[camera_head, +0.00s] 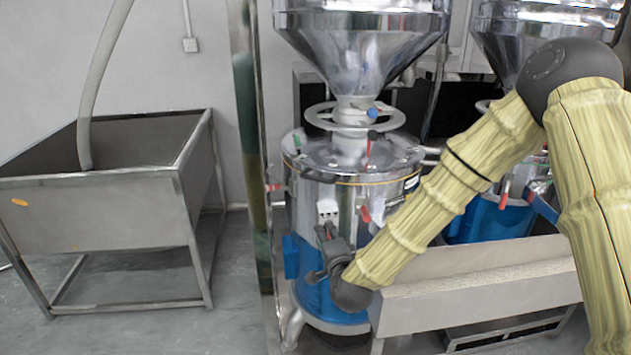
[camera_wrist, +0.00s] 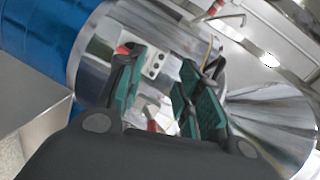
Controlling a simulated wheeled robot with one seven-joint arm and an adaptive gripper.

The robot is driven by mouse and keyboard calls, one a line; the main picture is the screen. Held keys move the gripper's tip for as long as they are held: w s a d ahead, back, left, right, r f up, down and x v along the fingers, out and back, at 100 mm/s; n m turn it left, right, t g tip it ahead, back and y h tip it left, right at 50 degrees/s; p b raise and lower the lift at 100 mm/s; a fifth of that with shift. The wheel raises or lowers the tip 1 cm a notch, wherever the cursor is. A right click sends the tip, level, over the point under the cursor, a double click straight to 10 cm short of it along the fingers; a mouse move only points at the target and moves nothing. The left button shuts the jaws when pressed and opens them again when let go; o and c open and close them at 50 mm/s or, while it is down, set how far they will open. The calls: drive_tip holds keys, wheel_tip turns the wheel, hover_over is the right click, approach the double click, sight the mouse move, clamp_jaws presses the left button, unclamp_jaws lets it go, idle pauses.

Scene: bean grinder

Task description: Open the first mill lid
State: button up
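The first mill (camera_head: 305,215) is a steel drum with a blue lower part, and it stands in the middle of the head view. Its round metal lid (camera_head: 318,158) lies flat on top, under a large hopper (camera_head: 350,50), and looks shut. A red-tipped handle (camera_head: 365,214) sticks out at the drum's front right. My gripper (camera_head: 328,248) is in front of the drum, below the lid, partly hidden by my wrist. In the wrist view my gripper (camera_wrist: 160,92) has its green-padded fingers apart over the drum, with a small white socket plate (camera_wrist: 154,62) beyond. I see nothing held.
A second mill (camera_head: 490,222) stands at the right, partly behind my arm. A grey metal trough (camera_head: 480,285) is at the front right, close to my arm. A steel bin on legs (camera_head: 90,215) stands at the left. A vertical post (camera_head: 258,150) rises left of the mill.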

sight(317, 180)
drive_tip(key=w+a+r+m+t, duration=0.1)
drive_tip(key=w+r+m+t, duration=0.2)
drive_tip(key=r, duration=0.7)
drive_tip(key=shift+g, duration=0.4)
drive_tip(key=w, duration=0.3)
drive_tip(key=w+a+p, duration=0.1)
drive_tip(key=w, duration=0.3)
drive_tip(key=w+a+p, duration=0.1)
drive_tip(key=w, duration=0.3)
clamp_jaws()
